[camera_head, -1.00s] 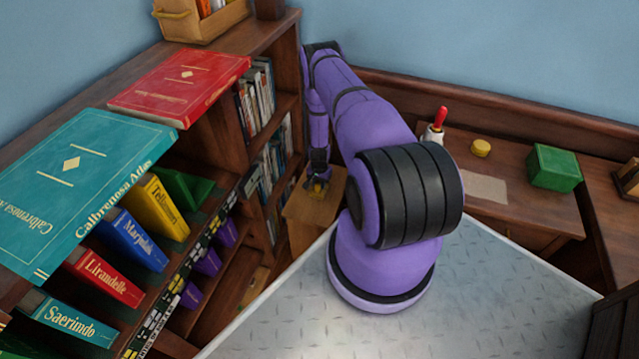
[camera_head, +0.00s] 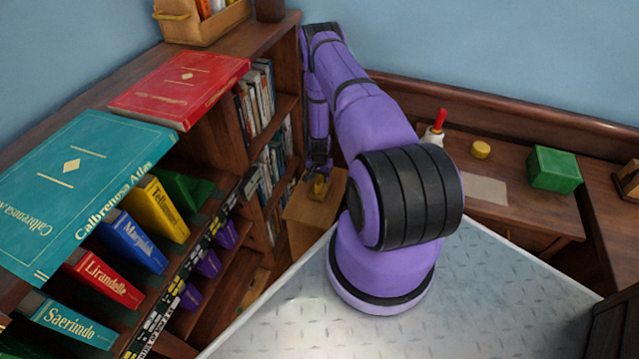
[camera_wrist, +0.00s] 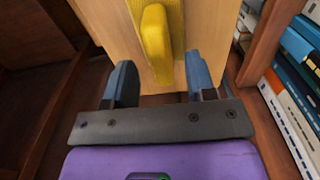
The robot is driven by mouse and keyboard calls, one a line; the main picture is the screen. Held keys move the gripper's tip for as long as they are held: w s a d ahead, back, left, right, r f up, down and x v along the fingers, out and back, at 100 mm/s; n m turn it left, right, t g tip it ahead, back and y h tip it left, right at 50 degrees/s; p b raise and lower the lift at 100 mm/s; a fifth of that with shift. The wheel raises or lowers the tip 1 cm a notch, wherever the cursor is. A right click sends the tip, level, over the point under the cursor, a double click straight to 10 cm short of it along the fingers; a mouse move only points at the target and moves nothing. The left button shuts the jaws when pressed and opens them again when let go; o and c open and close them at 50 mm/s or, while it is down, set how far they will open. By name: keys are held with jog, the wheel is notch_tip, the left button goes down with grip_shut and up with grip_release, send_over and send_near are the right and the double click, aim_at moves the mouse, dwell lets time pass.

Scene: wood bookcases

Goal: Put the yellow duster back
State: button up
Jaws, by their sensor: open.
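The yellow duster (camera_head: 319,186) lies on the light wooden stand (camera_head: 301,208) beside the bookcase. In the wrist view the duster (camera_wrist: 156,42) shows a raised rounded yellow grip over a flatter yellow part, on the pale wood top (camera_wrist: 118,22). My gripper (camera_wrist: 160,80) is open and empty. Its two blue fingers are spread wide, one to each side of the duster's near end, with clear gaps. In the head view my gripper (camera_head: 318,170) is just behind the duster, and the arm hides part of the area.
The tall bookcase (camera_head: 270,190) with book rows stands close left of my gripper. A low desk (camera_head: 520,215) at the right holds a green box (camera_head: 553,169), a yellow round item (camera_head: 480,149) and a red-topped white bottle (camera_head: 434,130). Large books lie on the bookcase top.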

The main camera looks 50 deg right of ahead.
aim_at(320, 181)
notch_tip(320, 181, up, 7)
jog(key=shift+r, duration=0.1)
dwell(1.9)
